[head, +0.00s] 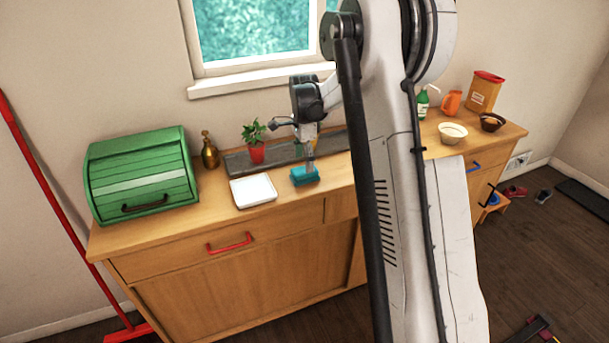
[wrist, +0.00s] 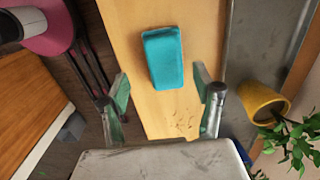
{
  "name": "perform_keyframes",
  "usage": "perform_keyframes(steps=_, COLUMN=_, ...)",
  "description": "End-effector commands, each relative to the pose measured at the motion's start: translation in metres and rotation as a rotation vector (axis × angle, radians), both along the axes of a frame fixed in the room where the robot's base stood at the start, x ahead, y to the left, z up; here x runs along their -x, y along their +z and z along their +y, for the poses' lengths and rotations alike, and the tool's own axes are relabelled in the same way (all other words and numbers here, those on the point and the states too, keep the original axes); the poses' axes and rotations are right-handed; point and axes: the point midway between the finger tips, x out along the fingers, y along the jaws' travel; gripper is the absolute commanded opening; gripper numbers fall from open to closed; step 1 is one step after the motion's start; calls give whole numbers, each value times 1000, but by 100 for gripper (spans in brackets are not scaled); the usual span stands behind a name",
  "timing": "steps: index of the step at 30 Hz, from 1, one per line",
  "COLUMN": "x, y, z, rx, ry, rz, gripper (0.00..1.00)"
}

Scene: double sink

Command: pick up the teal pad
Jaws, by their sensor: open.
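The teal pad (head: 305,176) lies on the wooden counter beside the white square tray. It also shows in the wrist view (wrist: 162,57), whole and unobstructed, on bare wood. My gripper (wrist: 161,86) is open, its two fingers spread wider than the pad, with nothing between them. In the wrist view the pad appears beyond the fingertips, between their lines. In the head view my gripper (head: 309,158) hangs just above the pad; its fingertips are too small to tell whether they touch it.
The white tray (head: 253,191) sits left of the pad. A potted plant (head: 256,150) stands behind, by the dark sink area. A green bread box (head: 142,174) and brass bottle (head: 209,150) are farther left. Bowls (head: 452,133) stand at the right end. My arm hides the counter's middle.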

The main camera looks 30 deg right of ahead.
Motion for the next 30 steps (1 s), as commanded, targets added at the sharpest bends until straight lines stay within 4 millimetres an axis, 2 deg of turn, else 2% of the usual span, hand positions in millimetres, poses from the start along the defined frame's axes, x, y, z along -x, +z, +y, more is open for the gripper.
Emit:
perform_keyframes(steps=5, x=-2, y=-8, z=-1, rx=0, ry=0, rz=0, gripper=64)
perform_keyframes(steps=15, x=-7, y=-50, z=-6, rx=0, ry=1, rz=0, gripper=64)
perform_keyframes(steps=23, x=-7, y=-53, z=-6, rx=0, ry=1, rz=0, gripper=64)
perform_keyframes(steps=30, x=-7, y=-53, z=-6, rx=0, ry=1, rz=0, gripper=32)
